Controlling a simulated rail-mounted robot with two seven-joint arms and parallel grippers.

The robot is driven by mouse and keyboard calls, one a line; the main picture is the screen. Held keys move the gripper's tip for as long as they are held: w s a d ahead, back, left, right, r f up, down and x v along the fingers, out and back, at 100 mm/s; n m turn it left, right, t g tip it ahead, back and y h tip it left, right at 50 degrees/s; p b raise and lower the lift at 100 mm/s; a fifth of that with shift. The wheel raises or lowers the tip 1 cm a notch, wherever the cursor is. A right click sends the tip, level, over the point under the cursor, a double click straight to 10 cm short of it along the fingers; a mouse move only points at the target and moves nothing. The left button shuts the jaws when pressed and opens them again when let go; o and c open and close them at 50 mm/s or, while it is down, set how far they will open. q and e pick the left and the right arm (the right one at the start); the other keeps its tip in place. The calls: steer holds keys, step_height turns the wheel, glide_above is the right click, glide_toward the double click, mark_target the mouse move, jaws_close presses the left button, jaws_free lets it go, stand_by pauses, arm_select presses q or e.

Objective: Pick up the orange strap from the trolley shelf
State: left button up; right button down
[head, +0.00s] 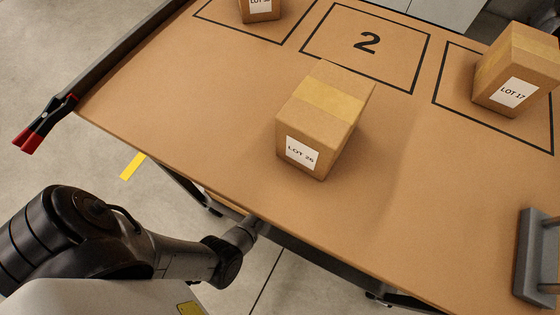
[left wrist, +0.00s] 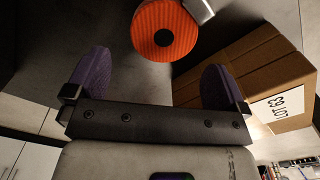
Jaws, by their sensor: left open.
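The orange strap (left wrist: 165,30) shows in the left wrist view as a ribbed orange roll with a dark round centre, at the top middle. A grey metal-looking part touches or overlaps its upper right edge. My left gripper (left wrist: 156,82) is open, with its two purple-padded fingers apart and nothing between them. The strap lies beyond the fingertips, nearer the right finger. In the head view my left arm reaches under the table's near edge, and its gripper and the strap are hidden there.
Above, the brown tabletop (head: 215,120) carries boxes LOT 26 (head: 325,105) and LOT 17 (head: 515,65). A red-and-black clamp (head: 45,125) sits at its left corner. A grey handled object (head: 530,255) is at right.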

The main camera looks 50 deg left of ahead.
arm_select(q)
steer(key=shift+f+b, duration=0.6)
steer(key=shift+f, duration=0.4)
step_height(320, 180, down, 4)
steer(key=b, duration=0.4)
steer(key=shift+s+a+f, duration=0.15)
steer(key=shift+c, duration=0.5)
steer(key=c, duration=0.7)
